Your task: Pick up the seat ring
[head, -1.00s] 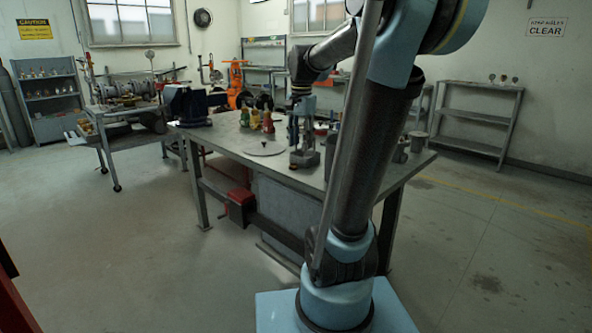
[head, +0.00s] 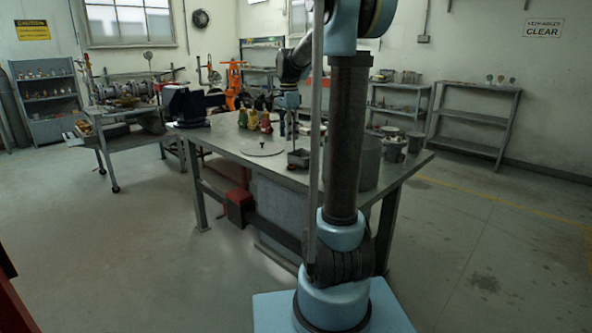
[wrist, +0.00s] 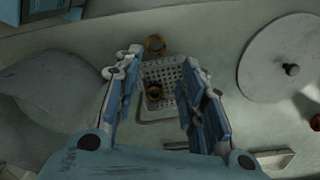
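In the wrist view, one small brass ring (wrist: 155,92) lies inside a perforated, light grey basket (wrist: 147,70). A second brass ring-like piece (wrist: 155,44) is at the basket's far edge; I cannot tell which one is the seat ring. My gripper (wrist: 164,57) is open, its blue-padded fingers on either side of the basket in the picture, with nothing between them. In the head view, the basket (head: 300,159) stands on the workbench, and my gripper is small and partly hidden by my arm.
The round plate with a dark knob (wrist: 291,69) is right of the basket in the wrist view. A grey cylinder (head: 366,162) stands at the bench's right.

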